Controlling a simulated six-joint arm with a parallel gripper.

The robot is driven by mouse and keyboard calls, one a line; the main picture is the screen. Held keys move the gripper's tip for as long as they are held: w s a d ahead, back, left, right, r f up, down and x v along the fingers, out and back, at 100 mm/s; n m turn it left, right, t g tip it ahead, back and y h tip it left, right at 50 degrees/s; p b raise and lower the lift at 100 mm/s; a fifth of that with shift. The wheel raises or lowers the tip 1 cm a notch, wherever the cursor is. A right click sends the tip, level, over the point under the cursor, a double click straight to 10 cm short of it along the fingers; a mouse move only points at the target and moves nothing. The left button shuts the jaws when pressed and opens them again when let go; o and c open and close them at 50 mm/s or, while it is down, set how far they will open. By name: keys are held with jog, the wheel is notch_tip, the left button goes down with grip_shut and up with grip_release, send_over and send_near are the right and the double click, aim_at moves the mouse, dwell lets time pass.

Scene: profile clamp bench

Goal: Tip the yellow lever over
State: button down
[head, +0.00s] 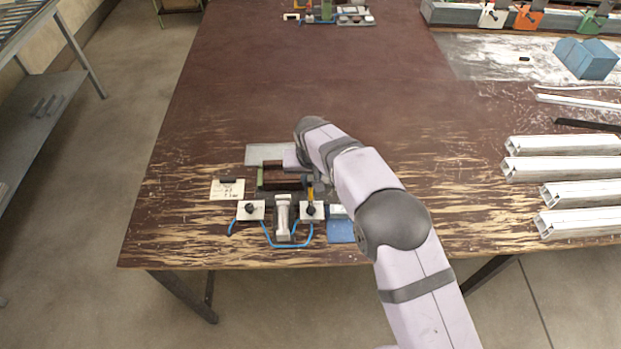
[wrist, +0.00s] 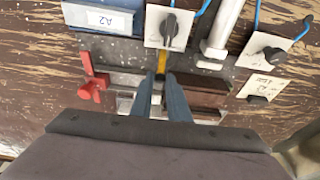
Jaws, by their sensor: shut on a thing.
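The yellow lever (head: 310,192) shows as a small upright piece on the clamp fixture, just behind the right white knob plate in the head view. In the wrist view the yellow lever (wrist: 157,91) is between the two blue-grey fingers of my gripper (wrist: 161,80). My gripper is shut on it. In the head view my arm and wrist cover most of the gripper and part of the fixture. The lower part of the lever is partly hidden by the fingers. I cannot tell its exact tilt.
White plates with black knobs (head: 251,210) flank a grey cylinder (head: 283,212) with blue hoses at the fixture's front. A red handle (wrist: 92,88) and a blue block marked A2 (wrist: 105,17) are close by. Aluminium profiles (head: 562,169) lie right. The table's middle is clear.

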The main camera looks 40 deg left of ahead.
aim_at(312, 198)
jog(key=c, duration=1.7)
grip_release()
jog(key=shift+r, duration=0.1)
jog(key=shift+b+v, duration=1.45)
jog(key=shift+v, duration=2.2)
jog(key=shift+w, duration=0.1)
jog(key=w+d+r+m+h, duration=0.15)
jog(key=w+d, duration=0.25)
jog(key=d, duration=1.2)
jog(key=w+d+r+m, duration=0.1)
jog(key=w+d+m, duration=0.25)
jog(key=d, duration=1.25)
jog(key=s+d+f+m, duration=0.1)
jog(key=s+d, duration=0.4)
jog(key=d, duration=0.2)
jog(key=s+d+f+m+g, duration=0.1)
jog(key=s+d, duration=0.4)
jog(key=d, duration=0.2)
jog(key=s+d+f+m+g, duration=0.1)
jog(key=s+d+m, duration=0.1)
jog(key=s+d, duration=0.3)
jog(key=shift+s+d+f+h, duration=0.1)
jog(key=shift+d+f+h, duration=0.1)
jog(key=shift+d, duration=0.3)
jog(key=shift+s+d+f+h, duration=0.1)
jog(key=shift+d+h, duration=0.05)
jog(key=shift+d, duration=0.35)
